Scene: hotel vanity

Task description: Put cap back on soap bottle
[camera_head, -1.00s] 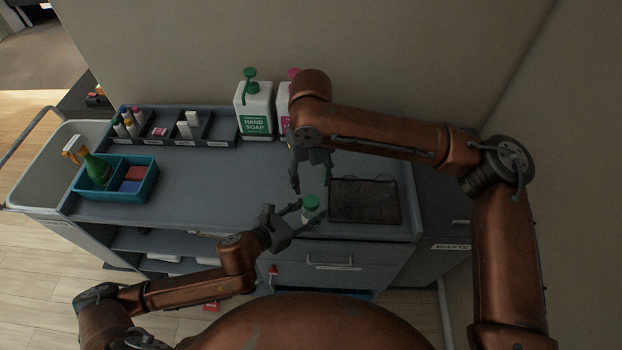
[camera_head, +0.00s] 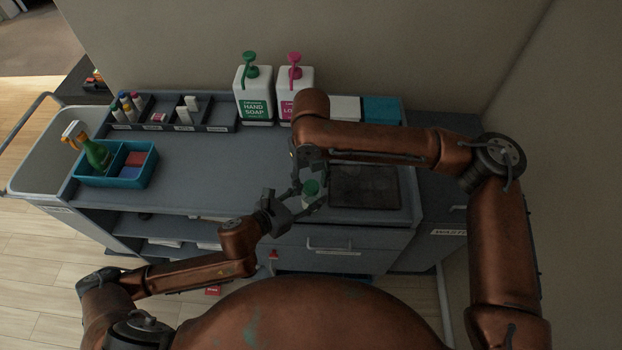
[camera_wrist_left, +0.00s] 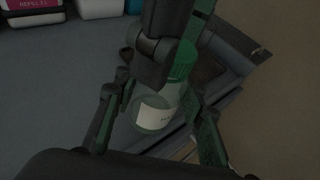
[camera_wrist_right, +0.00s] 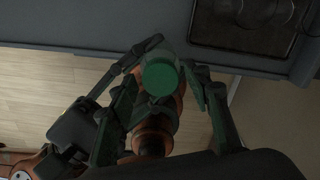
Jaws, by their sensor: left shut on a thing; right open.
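A small clear bottle (camera_wrist_left: 155,112) with a white label and a green cap (camera_wrist_left: 182,62) at its top is held by my left gripper (camera_wrist_left: 155,125). In the head view the cap (camera_head: 311,187) shows above the cart's front edge, with my left gripper (camera_head: 303,203) around the bottle. My right gripper (camera_head: 306,176) is open at the cap. In the right wrist view the cap (camera_wrist_right: 160,76) lies between the right fingers, seen from above. One right finger partly hides the cap in the left wrist view. I cannot tell whether the cap is fastened.
A dark mat (camera_head: 364,187) lies just right of the bottle. Green-pump soap (camera_head: 255,95) and pink-pump lotion (camera_head: 296,80) dispensers stand at the back. A divided tray (camera_head: 175,125) and blue caddy (camera_head: 117,179) are at left. The cart's middle is clear.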

